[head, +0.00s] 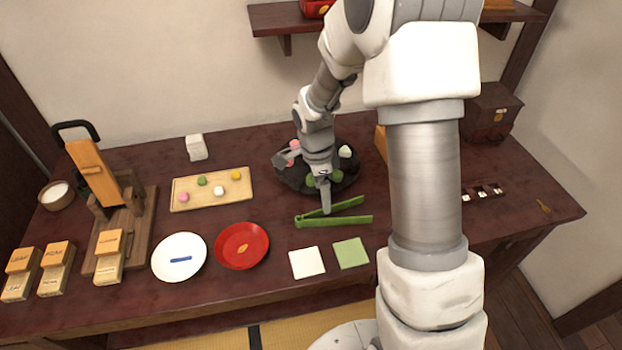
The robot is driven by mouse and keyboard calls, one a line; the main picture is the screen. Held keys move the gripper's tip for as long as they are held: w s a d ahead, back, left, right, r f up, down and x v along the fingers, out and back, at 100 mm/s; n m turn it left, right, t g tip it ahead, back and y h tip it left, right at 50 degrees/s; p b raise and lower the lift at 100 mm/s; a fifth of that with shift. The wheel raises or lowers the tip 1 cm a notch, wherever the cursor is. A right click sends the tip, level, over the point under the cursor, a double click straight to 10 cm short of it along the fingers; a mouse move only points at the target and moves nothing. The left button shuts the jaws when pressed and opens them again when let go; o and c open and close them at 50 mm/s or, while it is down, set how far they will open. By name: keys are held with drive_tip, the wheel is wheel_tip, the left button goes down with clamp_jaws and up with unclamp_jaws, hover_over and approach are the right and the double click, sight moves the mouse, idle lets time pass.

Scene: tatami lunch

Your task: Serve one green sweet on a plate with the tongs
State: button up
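The green tongs (347,220) lie on the table with their two arms spread toward the right. My gripper (326,208) points down right over the tongs; I cannot tell whether it touches them or how far its fingers are apart. Behind it a dark round dish (290,176) holds green sweets (337,176), pink ones (291,160) and a white one (345,151); my arm hides part of the dish. Another green sweet (202,181) sits on a wooden board (183,203). A white plate (165,265) with a blue mark and a red plate (227,258) with a yellow leaf-like mark are at the front.
A white square (307,262) and a green square (350,253) lie at the front edge. A wooden press-like stand (140,215) and labelled wooden blocks (57,270) are at the left. A dark box (490,112) stands at the right back. A shelf (275,20) hangs above.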

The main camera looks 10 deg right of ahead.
drive_tip(key=shift+f, duration=0.15)
drive_tip(key=f+b, duration=0.2)
drive_tip(key=f, duration=0.1)
drive_tip(key=f+b, duration=0.2)
drive_tip(key=d+f+b, duration=0.1)
drive_tip(key=f+b, duration=0.1)
drive_tip(key=f, duration=0.1)
drive_tip(key=shift+f+b, duration=0.35)
drive_tip(key=c, duration=0.7)
drive_tip(key=shift+r, duration=0.1)
wheel_tip(320, 180, up, 12)
drive_tip(key=p, duration=0.8)
